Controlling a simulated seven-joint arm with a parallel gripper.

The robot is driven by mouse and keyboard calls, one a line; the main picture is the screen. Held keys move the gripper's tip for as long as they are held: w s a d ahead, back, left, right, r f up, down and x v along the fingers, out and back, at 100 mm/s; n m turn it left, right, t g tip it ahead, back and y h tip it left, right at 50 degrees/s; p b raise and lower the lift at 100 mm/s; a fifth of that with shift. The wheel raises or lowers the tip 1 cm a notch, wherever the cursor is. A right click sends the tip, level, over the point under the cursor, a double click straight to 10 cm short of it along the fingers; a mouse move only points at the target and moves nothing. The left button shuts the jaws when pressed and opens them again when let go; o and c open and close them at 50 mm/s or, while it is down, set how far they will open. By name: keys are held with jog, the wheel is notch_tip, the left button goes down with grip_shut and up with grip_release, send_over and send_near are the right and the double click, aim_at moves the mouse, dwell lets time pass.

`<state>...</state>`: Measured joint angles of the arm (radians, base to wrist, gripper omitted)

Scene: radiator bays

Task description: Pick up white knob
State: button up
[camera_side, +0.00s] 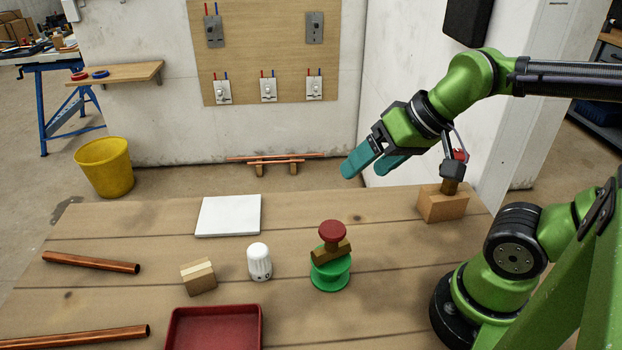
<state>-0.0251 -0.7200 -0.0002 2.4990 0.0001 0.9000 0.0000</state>
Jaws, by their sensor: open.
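The white knob (259,262) stands upright near the middle of the wooden table, with a rounded top and a ribbed lower part. It is between a small wooden block on its left and a green spool on its right. My gripper (366,166) has teal fingers and is open and empty. It is in the air above the back right of the table, up and to the right of the knob and well apart from it. Nothing hides the knob.
A wooden block (198,277), a red tray (258,325), a white plate (228,216) and copper pipes (92,262) lie around. A wooden holder (442,206) stands at the right.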

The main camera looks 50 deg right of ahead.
jog(key=w+a+f+n+g, duration=0.2)
jog(key=w+a+f+g, duration=0.15)
jog(key=w+a, duration=0.25)
jog(key=g+h, duration=0.2)
jog(key=g, duration=0.1)
send_over(255, 249)
notch_tip(255, 249, down, 3)
jog(key=shift+n, duration=0.3)
notch_tip(255, 249, down, 11)
jog(key=shift+f, duration=0.1)
jog(key=shift+s+d+f, duration=0.1)
jog(key=shift+f, duration=1.25)
jog(key=shift+s+d+f, duration=0.1)
jog(key=shift+f, duration=1.2)
jog(key=shift+w, duration=0.1)
jog(key=c, duration=1.2)
